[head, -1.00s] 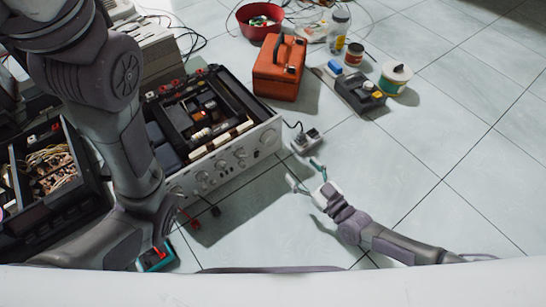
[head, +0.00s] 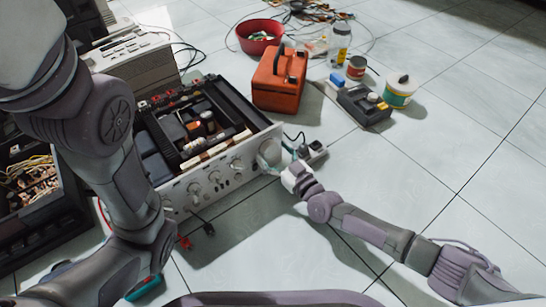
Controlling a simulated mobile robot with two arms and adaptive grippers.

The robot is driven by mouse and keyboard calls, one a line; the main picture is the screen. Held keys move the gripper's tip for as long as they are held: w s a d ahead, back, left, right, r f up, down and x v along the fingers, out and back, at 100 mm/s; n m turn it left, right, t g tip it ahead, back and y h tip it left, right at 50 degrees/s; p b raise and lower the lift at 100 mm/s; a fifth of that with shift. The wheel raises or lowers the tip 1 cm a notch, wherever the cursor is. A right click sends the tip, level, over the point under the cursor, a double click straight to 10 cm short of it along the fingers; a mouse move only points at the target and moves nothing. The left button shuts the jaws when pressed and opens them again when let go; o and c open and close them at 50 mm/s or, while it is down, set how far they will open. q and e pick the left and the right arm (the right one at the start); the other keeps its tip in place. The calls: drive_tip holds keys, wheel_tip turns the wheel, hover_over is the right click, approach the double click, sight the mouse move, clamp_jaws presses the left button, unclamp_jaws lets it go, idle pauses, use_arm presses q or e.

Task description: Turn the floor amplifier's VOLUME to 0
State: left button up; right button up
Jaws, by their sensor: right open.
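The amplifier (head: 208,185) sits on the floor at the middle left, its top open and its silver front panel facing the lower right. The panel carries several small knobs and one larger round knob (head: 267,151) near its right end. Its labels are too small to read. My right gripper (head: 277,158) is open at the larger knob, its fingers close to the panel's right end. I cannot tell whether they touch the knob.
An orange toolbox (head: 279,80), a red bowl (head: 259,43), a multimeter-like black box (head: 364,106) and a white-green tub (head: 400,90) stand behind. Red and black plugs (head: 208,229) lie before the panel. The right floor is clear.

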drive_tip(key=shift+w+a, duration=0.2)
drive_tip(key=shift+w, duration=0.05)
drive_tip(key=c, duration=1.2)
drive_tip(key=shift+o, duration=0.2)
drive_tip(key=shift+r+n+p, duration=0.15)
drive_tip(key=shift+n+p, duration=0.85)
drive_tip(key=shift+p, duration=0.1)
drive_tip(key=n+p, duration=0.2)
drive_tip(key=shift+n, duration=0.3)
drive_tip(key=n+p, duration=0.1)
drive_tip(key=n, duration=0.2)
drive_tip(key=shift+s+p, duration=0.1)
drive_tip(key=shift+p, duration=0.3)
drive_tip(key=shift+f+n+p, duration=0.25)
drive_tip(key=shift+n+p, duration=0.15)
drive_tip(key=shift+n, duration=1.2)
